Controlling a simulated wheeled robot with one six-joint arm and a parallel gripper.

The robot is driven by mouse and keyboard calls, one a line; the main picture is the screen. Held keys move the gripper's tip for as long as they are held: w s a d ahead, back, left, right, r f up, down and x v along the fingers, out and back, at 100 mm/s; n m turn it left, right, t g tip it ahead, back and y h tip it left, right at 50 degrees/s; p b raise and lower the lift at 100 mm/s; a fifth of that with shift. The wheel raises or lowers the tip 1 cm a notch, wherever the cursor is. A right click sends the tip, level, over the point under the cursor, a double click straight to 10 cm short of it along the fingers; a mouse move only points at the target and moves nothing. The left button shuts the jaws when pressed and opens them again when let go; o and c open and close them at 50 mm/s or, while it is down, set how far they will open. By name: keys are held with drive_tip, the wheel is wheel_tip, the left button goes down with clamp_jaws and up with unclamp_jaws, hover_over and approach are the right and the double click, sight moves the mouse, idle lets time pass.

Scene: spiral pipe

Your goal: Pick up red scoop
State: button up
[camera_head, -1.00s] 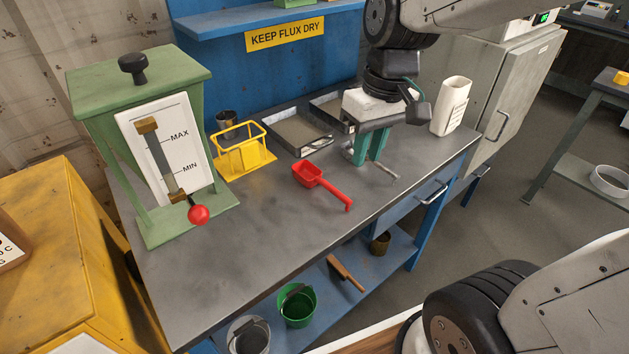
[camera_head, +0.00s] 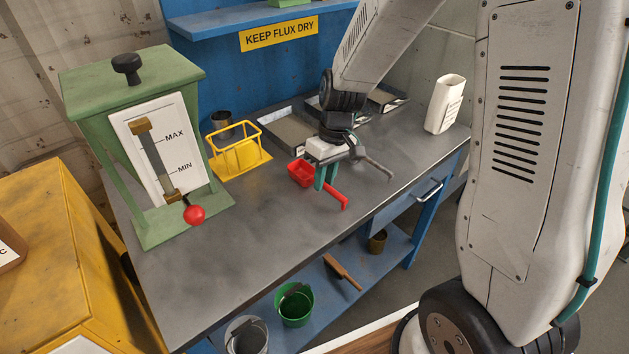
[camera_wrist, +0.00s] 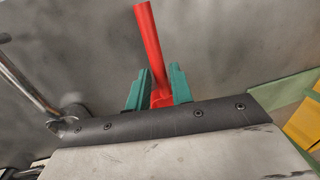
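The red scoop (camera_head: 302,174) lies on the grey workbench, with its handle pointing to the near right. My gripper (camera_head: 326,180) is over it, with its teal fingers pointing down at the handle near the bowl. In the wrist view, the red handle (camera_wrist: 150,45) runs between the two fingers of my gripper (camera_wrist: 160,88). The fingers stand apart on either side of it and look open. The scoop's bowl is hidden in the wrist view by the gripper body. Contact between fingers and handle cannot be made out.
A yellow wire-frame holder (camera_head: 238,150) and a green hopper (camera_head: 135,85) stand left. A white container (camera_head: 444,104) stands at the right. The bench front is clear.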

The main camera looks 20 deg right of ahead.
drive_tip(key=shift+s+a+f, duration=0.1)
drive_tip(key=shift+a+f, duration=0.1)
drive_tip(key=shift+f, duration=0.9)
clamp_jaws()
drive_tip(key=shift+r, duration=0.1)
